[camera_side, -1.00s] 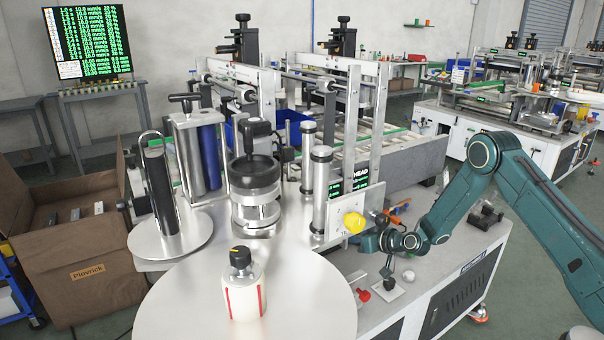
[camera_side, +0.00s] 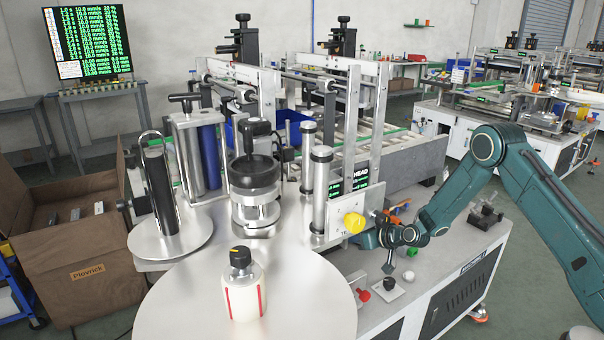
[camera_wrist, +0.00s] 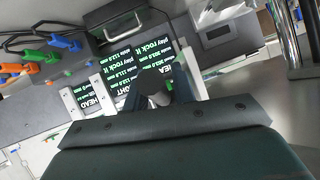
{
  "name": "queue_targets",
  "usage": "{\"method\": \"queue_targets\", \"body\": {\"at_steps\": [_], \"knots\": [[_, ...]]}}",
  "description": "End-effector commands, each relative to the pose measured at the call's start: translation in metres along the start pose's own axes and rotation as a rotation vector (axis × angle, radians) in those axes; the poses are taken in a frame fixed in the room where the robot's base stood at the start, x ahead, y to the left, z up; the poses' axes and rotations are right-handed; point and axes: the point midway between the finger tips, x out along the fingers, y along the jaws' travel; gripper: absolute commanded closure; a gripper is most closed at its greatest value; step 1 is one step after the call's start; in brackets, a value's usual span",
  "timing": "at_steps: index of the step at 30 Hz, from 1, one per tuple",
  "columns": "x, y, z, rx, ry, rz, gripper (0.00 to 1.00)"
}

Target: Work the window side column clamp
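I cannot tell for sure which part is the window side column clamp. A yellow knob (camera_side: 354,223) sits on a pale plate at the foot of the upright columns (camera_side: 377,120). In the wrist view my gripper (camera_wrist: 155,88) shows as dark fingers around a grey shape, in front of green-lettered displays (camera_wrist: 115,62). Whether that grey shape is a held thing or part of the gripper is unclear.
A red knob (camera_side: 363,295), a black knob on a white plate (camera_side: 390,284) and a small green piece (camera_side: 411,253) are on the bench below my gripper. A large round plate (camera_side: 180,300) fills the front left.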

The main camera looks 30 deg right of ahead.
Motion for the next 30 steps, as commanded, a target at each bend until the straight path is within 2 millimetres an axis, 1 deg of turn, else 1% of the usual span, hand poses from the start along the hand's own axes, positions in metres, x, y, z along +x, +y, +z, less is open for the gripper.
{"method": "queue_targets", "body": {"at_steps": [8, 14, 20, 30], "knots": [[0.003, 0.000, 0.001, -0.008, 0.042, -0.008, 0.74], [0.005, 0.002, 0.003, -0.016, 0.113, -0.013, 0.74], [-0.019, 0.002, 0.004, -0.018, 0.117, -0.012, 0.74], [-0.063, 0.003, 0.009, -0.017, 0.117, -0.011, 0.74]]}}
